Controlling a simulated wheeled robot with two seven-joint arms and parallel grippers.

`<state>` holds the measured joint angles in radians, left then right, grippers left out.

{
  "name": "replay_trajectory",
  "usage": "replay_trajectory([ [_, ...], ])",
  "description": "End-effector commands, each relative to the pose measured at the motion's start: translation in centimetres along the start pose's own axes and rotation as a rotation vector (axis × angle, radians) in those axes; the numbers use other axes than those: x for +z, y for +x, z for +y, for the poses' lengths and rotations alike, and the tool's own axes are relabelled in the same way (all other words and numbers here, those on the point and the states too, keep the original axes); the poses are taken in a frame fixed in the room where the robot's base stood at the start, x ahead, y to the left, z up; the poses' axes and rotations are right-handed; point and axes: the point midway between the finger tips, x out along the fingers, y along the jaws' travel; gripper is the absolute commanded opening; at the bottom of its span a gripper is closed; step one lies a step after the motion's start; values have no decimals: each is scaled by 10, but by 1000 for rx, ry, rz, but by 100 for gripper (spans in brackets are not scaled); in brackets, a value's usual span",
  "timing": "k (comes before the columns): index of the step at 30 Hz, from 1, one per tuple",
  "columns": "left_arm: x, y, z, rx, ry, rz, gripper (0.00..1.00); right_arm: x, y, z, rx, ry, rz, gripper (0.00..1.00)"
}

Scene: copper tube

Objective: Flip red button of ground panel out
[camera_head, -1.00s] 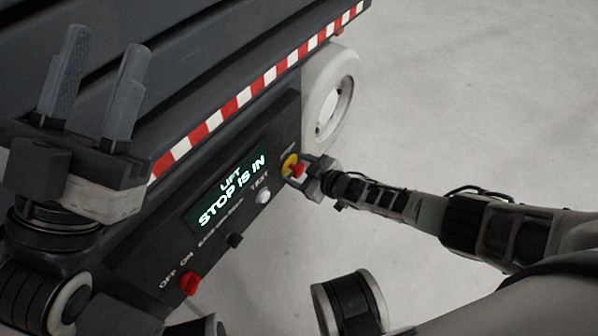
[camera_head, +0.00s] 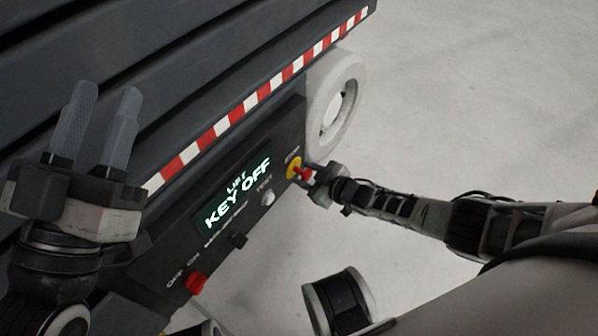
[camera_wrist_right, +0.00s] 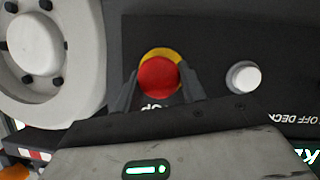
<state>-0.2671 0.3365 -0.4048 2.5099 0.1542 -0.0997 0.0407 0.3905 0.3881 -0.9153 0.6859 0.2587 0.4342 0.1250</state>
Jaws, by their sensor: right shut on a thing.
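The red stop button (camera_head: 304,174) stands on a yellow base at the upper right end of the dark ground panel (camera_head: 222,240). My right gripper (camera_head: 302,171) is shut on this button. In the right wrist view the round red button (camera_wrist_right: 158,78) sits between the two fingers of my right gripper (camera_wrist_right: 157,84); the yellow ring shows behind its top edge. The panel display (camera_head: 238,188) reads "LIFT KEY OFF". My left gripper (camera_head: 107,100) is open and empty at the left, its fingers pointing up, away from the button.
A red switch (camera_head: 196,284) sits at the panel's lower left by the OFF and ON labels. A white button (camera_head: 268,199) and a black switch (camera_head: 239,241) lie between. A pale wheel (camera_head: 337,105) stands right behind the panel. Floor to the right is clear.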

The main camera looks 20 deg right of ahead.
Motion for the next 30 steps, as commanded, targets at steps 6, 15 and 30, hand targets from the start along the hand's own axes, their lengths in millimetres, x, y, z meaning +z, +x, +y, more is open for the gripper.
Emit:
replay_trajectory([
  [6,-1,0,0,1,2,2,36,5,-3,-1,-4,-1,-8,62],
  [15,-3,2,0,1,-3,0,36,2,-4,-1,-5,-2,-5,62],
  [30,63,-45,22,-150,-510,-537,36,-2,-100,0,-5,0,-10,62],
])
